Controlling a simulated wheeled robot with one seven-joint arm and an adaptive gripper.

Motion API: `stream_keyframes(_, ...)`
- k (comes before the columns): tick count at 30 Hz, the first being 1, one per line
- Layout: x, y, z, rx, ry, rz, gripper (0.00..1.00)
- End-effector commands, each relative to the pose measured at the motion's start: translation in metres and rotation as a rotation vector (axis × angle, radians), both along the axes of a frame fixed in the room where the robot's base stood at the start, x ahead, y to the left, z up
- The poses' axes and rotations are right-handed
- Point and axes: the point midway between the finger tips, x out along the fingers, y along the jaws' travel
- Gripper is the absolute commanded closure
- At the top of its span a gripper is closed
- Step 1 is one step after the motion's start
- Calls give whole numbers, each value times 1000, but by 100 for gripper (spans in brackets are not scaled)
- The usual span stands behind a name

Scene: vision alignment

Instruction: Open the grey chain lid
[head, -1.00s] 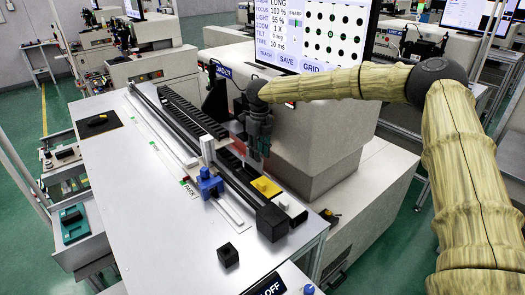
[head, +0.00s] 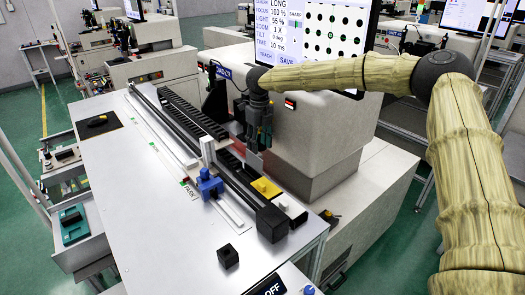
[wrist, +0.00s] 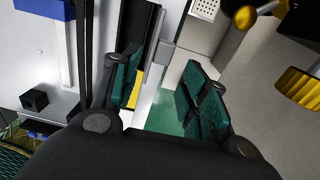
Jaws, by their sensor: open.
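My gripper (head: 258,148) hangs fingers down above the back side of the long rail unit, in front of the beige machine. In the wrist view its two green-padded fingers (wrist: 163,95) are apart, with nothing held between them. A black ribbed chain (head: 190,110) runs along the rail. I cannot clearly pick out the grey lid. In the wrist view, a small grey block (wrist: 161,58) on a light strip (wrist: 150,75) shows beyond the gap between the fingers and may be part of it. The left finger covers part of the rail.
A yellow block (head: 265,187), a black end block (head: 271,222) and a blue clamp (head: 209,184) stand along the rail. A black cube (head: 228,255) sits on the white tabletop (head: 150,215). The beige machine (head: 310,135) with its screen stands close behind my gripper.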

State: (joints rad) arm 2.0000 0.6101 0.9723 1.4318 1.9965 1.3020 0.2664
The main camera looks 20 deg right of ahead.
Motion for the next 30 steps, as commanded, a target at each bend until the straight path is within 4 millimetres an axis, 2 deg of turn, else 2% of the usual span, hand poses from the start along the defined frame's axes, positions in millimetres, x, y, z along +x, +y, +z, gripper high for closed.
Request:
stream_keyframes(1,1,0,11,0,-3,0,56)
stream_keyframes(6,1,-1,41,0,-2,-1,56)
stream_keyframes(12,1,-1,66,-1,-1,1,56)
stream_keyframes(18,1,-2,76,0,0,1,56)
stream_keyframes(30,1,-2,77,1,0,2,56)
